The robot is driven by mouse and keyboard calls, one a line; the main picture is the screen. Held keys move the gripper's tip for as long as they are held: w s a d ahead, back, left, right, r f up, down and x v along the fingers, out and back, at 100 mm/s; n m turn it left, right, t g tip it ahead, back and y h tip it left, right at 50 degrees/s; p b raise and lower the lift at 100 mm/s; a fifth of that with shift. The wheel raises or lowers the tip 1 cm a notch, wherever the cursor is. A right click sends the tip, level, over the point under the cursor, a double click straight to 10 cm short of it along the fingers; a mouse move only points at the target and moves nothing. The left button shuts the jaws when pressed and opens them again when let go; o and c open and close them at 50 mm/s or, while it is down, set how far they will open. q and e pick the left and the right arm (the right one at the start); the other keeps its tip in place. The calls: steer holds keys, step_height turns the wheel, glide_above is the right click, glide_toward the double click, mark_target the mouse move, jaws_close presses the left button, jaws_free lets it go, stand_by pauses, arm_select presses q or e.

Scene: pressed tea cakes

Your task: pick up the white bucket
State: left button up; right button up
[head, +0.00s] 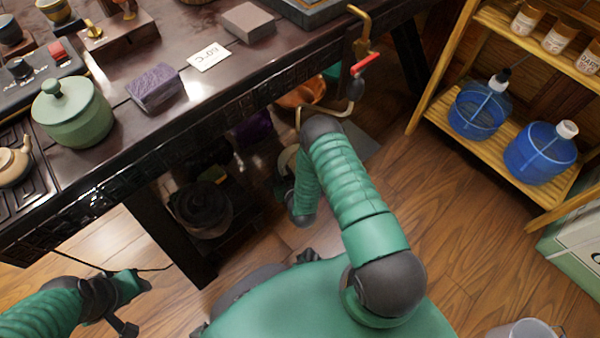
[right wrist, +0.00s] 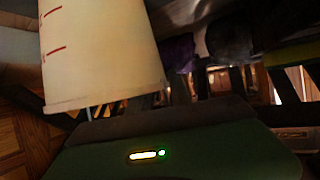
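A white bucket (head: 525,329) is at the bottom right of the head view, cut off by the frame edge; its rim shows. In the right wrist view a pale tapered vessel (right wrist: 100,55) with red marks fills the upper left, close to my gripper; I cannot tell whether it is the same bucket. My right gripper (head: 300,215) is low beside the table, largely hidden by my own arm. Its fingers are not clear, so I cannot tell whether it is open or touching the vessel. My left arm is at the lower left; its fingers are not clear.
A dark table (head: 110,165) holds a green lidded pot (head: 75,115), a purple block (head: 154,88) and a card (head: 209,57). A dark pot (head: 203,208) stands underneath. A wooden shelf (head: 440,110) at right holds blue water bottles (head: 540,152). Wood floor (head: 470,240) is clear between.

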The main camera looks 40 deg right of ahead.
steer(key=shift+d+f, duration=0.1)
steer(key=shift+f, duration=0.05)
jaws_close()
steer(key=shift+s, duration=0.1)
steer(key=shift+s+f, duration=0.2)
stand_by(0.5)
steer(key=shift+w+r, duration=0.1)
steer(key=shift+r, duration=0.05)
